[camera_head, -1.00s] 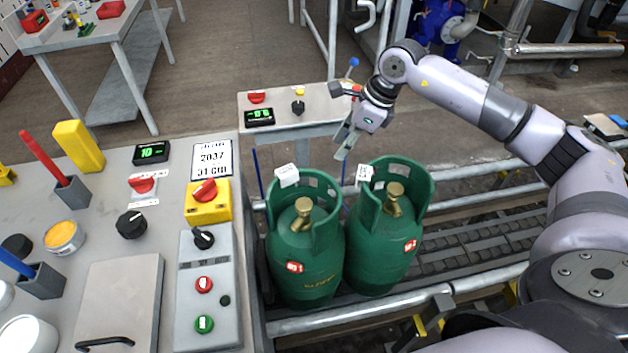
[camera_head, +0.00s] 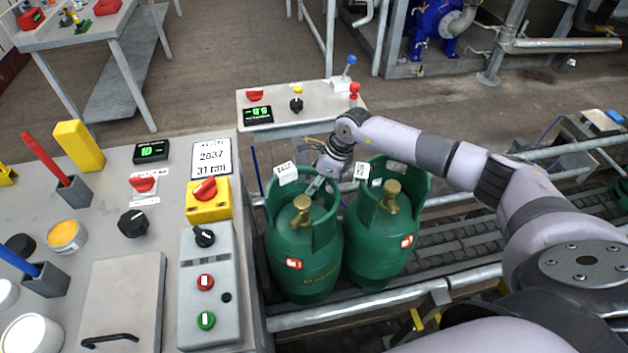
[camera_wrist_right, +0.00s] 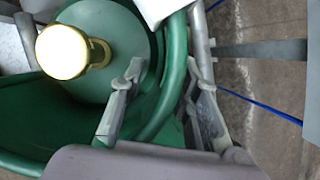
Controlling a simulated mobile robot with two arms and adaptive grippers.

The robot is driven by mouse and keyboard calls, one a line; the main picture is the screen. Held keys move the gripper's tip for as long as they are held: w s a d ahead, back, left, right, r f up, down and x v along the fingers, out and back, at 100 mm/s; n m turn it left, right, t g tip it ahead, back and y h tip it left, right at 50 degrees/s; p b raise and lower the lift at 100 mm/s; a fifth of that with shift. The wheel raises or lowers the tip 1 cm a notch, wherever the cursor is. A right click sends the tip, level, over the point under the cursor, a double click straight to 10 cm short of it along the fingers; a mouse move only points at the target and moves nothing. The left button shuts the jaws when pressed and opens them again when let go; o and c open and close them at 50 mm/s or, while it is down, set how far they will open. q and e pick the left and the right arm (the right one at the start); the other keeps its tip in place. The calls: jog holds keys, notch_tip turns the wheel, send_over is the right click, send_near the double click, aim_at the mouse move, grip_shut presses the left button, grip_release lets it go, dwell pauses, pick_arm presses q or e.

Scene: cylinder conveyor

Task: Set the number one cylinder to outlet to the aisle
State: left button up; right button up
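Two green gas cylinders stand upright side by side on the conveyor (camera_head: 470,240), the left cylinder (camera_head: 300,262) and the right cylinder (camera_head: 380,245). Both have brass valves, open collars and white tags; I cannot read which is number one. My right gripper (camera_head: 316,187) is down at the left cylinder's collar, on its far right side. In the right wrist view, the gripper (camera_wrist_right: 165,75) has its fingers apart, one on each side of the collar wall (camera_wrist_right: 178,75). A gap shows beside the wall, so it looks open. The left gripper is out of view.
A control bench (camera_head: 120,235) with knobs, buttons and a yellow switch box (camera_head: 208,200) fills the left. Beyond the cylinders stands a small panel (camera_head: 315,112) with a display, red knobs and a blue-tipped lever (camera_head: 349,62). Conveyor rails (camera_head: 390,302) run to the right.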

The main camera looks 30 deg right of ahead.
jog(key=shift+c, duration=0.2)
grip_shut()
dwell(0.7)
